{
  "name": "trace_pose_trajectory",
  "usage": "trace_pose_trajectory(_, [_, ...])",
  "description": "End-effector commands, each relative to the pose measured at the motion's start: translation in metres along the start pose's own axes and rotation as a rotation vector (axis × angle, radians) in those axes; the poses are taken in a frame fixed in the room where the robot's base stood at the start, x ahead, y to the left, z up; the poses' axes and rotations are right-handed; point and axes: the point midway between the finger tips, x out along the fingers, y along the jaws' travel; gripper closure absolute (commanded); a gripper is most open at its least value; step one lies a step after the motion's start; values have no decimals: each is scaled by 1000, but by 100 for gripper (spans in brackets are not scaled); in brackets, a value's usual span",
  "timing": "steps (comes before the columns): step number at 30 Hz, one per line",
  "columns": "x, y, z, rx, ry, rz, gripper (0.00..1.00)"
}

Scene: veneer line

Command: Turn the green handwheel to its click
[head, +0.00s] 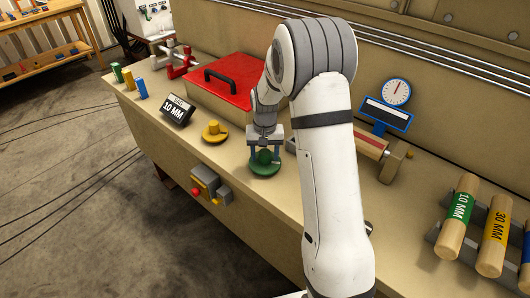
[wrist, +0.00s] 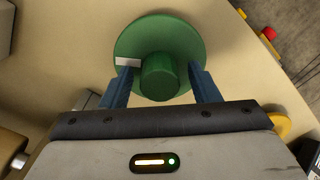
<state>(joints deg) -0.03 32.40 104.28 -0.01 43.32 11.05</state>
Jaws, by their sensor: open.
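The green handwheel (head: 263,168) sits on the bench top, below my gripper. In the wrist view it is a round green disc with a raised green hub (wrist: 160,76) and a pale mark (wrist: 128,62) on its left side. My gripper (head: 265,148) points down at it. In the wrist view my gripper (wrist: 161,84) has its two blue fingers on either side of the hub, with a gap to each side. The fingers are open and hold nothing. Whether the fingertips touch the disc cannot be told.
A yellow knob (head: 214,131) stands left of the handwheel, beside a black 10 MM sign (head: 174,109). A red-lidded box (head: 235,77) is behind. A roller (head: 360,143) and blue-framed gauge (head: 388,117) are to the right. A red button (head: 195,191) is on the bench front.

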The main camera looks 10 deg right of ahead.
Motion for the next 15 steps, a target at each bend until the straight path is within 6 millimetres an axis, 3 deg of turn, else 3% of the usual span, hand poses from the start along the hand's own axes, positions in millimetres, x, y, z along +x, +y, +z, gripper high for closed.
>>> trace_pose_trajectory(5, [0, 0, 0, 0, 0, 0, 45])
trace_pose_trajectory(15, [0, 1, 0, 1, 0, 0, 72])
